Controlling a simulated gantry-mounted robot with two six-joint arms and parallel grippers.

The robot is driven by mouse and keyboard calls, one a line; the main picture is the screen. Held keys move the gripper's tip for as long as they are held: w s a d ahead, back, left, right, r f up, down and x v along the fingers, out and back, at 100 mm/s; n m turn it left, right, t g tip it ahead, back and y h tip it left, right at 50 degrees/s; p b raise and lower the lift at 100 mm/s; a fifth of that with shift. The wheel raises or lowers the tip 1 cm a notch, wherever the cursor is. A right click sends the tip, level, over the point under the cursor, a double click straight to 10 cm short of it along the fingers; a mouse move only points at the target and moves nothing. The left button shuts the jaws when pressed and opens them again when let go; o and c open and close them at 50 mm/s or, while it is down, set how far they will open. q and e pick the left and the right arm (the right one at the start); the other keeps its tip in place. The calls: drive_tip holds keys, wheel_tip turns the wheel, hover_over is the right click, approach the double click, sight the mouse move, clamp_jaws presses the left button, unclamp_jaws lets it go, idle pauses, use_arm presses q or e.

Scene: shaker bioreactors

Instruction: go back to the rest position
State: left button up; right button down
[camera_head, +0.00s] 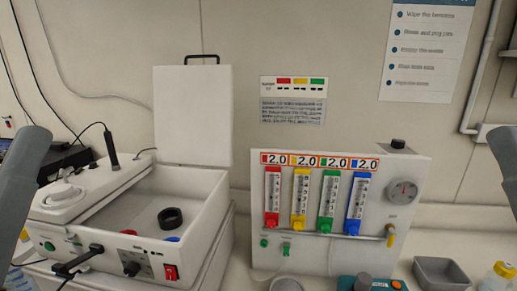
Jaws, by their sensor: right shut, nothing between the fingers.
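A grey link of my left arm (24,170) comes in at the left edge, and the left gripper is out of view. The white shaker box (195,200) stands at the left with its lid (193,115) raised upright. A black ring (170,217) lies inside on the floor of the box.
A white gas panel (395,168) with red, yellow, green and blue flow tubes stands right of centre. A grey tray (440,272), a yellow-capped bottle (499,277) and a blue device (386,284) stand along the lower right. The space in front of the wall above the panel is clear.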

wheel_tip(320, 180, up, 27)
drive_tip(key=p, duration=2.3)
drive_tip(key=shift+f, duration=0.2)
